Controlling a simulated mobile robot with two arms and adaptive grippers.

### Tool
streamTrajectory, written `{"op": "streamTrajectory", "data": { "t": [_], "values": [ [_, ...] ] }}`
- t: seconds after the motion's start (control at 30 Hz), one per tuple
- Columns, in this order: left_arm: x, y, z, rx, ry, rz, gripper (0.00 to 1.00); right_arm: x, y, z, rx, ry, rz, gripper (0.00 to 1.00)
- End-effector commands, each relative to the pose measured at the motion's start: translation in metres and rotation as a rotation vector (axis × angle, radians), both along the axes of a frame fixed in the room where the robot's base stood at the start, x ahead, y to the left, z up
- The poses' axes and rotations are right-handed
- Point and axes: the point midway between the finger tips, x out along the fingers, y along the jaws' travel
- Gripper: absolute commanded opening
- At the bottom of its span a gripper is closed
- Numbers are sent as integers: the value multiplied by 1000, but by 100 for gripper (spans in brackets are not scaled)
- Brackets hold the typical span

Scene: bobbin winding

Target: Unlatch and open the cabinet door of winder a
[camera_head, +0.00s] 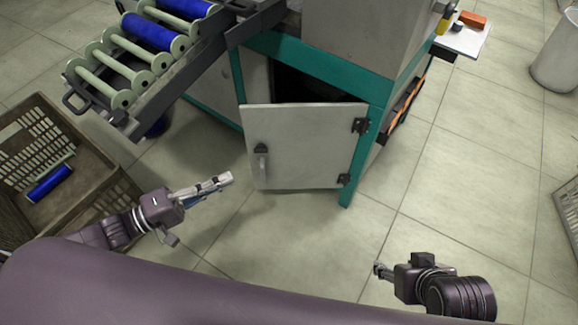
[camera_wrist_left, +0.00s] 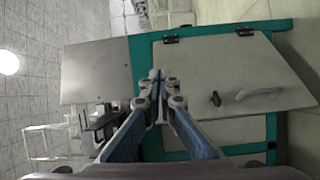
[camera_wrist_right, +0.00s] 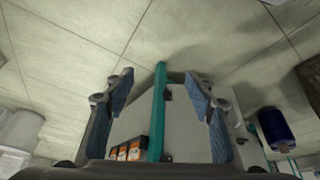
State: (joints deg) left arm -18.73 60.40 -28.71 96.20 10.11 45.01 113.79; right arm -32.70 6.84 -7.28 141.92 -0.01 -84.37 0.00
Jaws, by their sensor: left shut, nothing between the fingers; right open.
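The white cabinet door (camera_head: 300,143) of the teal-framed winder stands partly open, with a dark gap showing above its top edge. Its hinges are on the right. The handle (camera_head: 262,163) is near its left edge. In the left wrist view the door (camera_wrist_left: 225,60) shows with its pale handle (camera_wrist_left: 258,93) and a small dark latch knob (camera_wrist_left: 215,98). My left gripper (camera_head: 222,180) is shut and empty, left of the door's free edge and apart from the handle; its fingertips also show in the left wrist view (camera_wrist_left: 160,77). My right gripper (camera_head: 379,270) is open and empty, to the right of the door above the floor.
A rack of bobbins (camera_head: 130,60), some blue, juts out at upper left. A brown crate (camera_head: 100,175) with a blue bobbin (camera_head: 50,183) stands at left. A white bin (camera_head: 556,60) is at upper right. The floor (camera_head: 300,225) before the door is clear.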

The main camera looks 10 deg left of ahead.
Motion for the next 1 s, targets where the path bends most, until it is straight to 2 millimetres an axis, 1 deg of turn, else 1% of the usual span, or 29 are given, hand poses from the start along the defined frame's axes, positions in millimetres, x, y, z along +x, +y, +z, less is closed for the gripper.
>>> {"op": "streamTrajectory", "data": {
  "t": [0.03,0.1,0.17,0.27,0.37,0.57,0.7,0.9,0.93,1.0],
  "values": [
    [2,6,7,-11,20,-7,0,-11,-3,-1,-9,43,-3,50],
    [4,10,12,-29,42,-12,0,-22,-6,-4,-18,87,-7,50],
    [6,11,14,-36,52,-13,0,-26,-7,-6,-20,102,-8,50],
    [9,8,14,-43,57,-14,0,-22,-6,-6,-16,86,-7,50],
    [16,-1,14,-45,53,-14,0,-9,-2,-4,-7,35,-2,50],
    [36,-25,14,-43,51,-13,0,31,10,8,26,-124,10,50],
    [50,-42,13,-43,52,-13,0,57,18,20,51,-241,21,50],
    [69,-66,14,-43,52,-14,0,91,30,44,87,-406,32,50],
    [70,-70,13,-43,54,-13,0,94,31,47,91,-426,33,50],
    [58,-80,12,-44,58,-15,0,99,33,52,97,-451,34,50]
  ]
}}
